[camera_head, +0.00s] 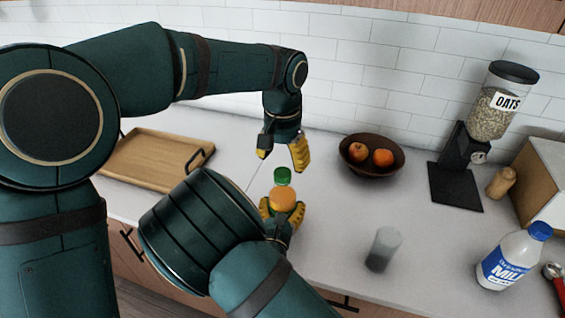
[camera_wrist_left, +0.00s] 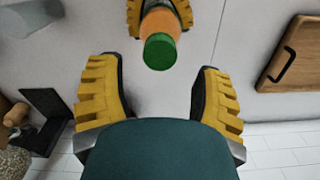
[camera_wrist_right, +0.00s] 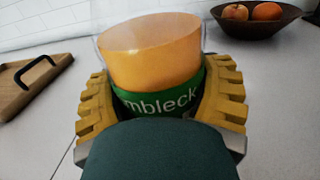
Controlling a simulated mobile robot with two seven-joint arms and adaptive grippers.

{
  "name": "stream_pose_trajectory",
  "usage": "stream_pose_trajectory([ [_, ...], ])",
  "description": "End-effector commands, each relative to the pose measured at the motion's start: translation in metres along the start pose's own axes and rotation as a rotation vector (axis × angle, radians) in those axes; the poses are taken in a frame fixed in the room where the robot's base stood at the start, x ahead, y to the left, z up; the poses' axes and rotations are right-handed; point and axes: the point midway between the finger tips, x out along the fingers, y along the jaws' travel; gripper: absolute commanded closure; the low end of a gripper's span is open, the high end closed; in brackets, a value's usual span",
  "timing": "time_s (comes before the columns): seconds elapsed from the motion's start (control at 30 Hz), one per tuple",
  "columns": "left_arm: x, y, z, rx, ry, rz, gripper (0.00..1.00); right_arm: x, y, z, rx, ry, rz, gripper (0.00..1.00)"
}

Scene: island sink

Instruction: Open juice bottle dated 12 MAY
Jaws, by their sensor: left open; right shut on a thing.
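An orange juice bottle (camera_head: 283,199) with a green cap (camera_head: 283,176) is held over the counter by my right gripper (camera_head: 284,218). The right wrist view shows the bottle (camera_wrist_right: 152,55) between both yellow fingers, with a green label partly reading "mbleck"; no date is readable. My left gripper (camera_head: 282,155) is open and empty, just above the cap and apart from it. In the left wrist view the green cap (camera_wrist_left: 160,52) points toward the open left fingers, beyond their tips, with the orange bottle (camera_wrist_left: 163,20) behind it.
A wooden tray (camera_head: 145,180) lies at left. A grey cup (camera_head: 383,250), milk bottle (camera_head: 510,258) and oats dispenser (camera_head: 490,115) are on the right. Counter between bottle and cup is clear.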

Motion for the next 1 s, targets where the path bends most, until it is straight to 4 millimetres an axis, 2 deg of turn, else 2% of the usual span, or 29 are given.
stream_pose_trajectory([
  [0.17,-0.002,0.001,0.0,0.107,-0.006,0.001,0.34,0.0,0.0,0.0,0.0,0.0,0.0,1.0],
  [0.5,-0.021,0.002,0.0,0.693,-0.01,0.005,0.34,0.0,0.0,0.0,0.0,0.0,0.0,1.0],
  [0.63,-0.029,0.001,0.0,0.862,-0.005,0.002,0.34,0.0,0.0,0.0,0.0,0.0,0.0,1.0],
  [0.83,-0.032,0.0,0.0,0.981,-0.003,-0.001,0.34,0.0,0.0,0.0,0.0,0.0,0.0,1.0],
  [1.0,-0.015,0.0,0.001,0.989,-0.005,0.0,0.34,0.0,0.0,0.0,0.0,0.0,0.0,1.0],
])
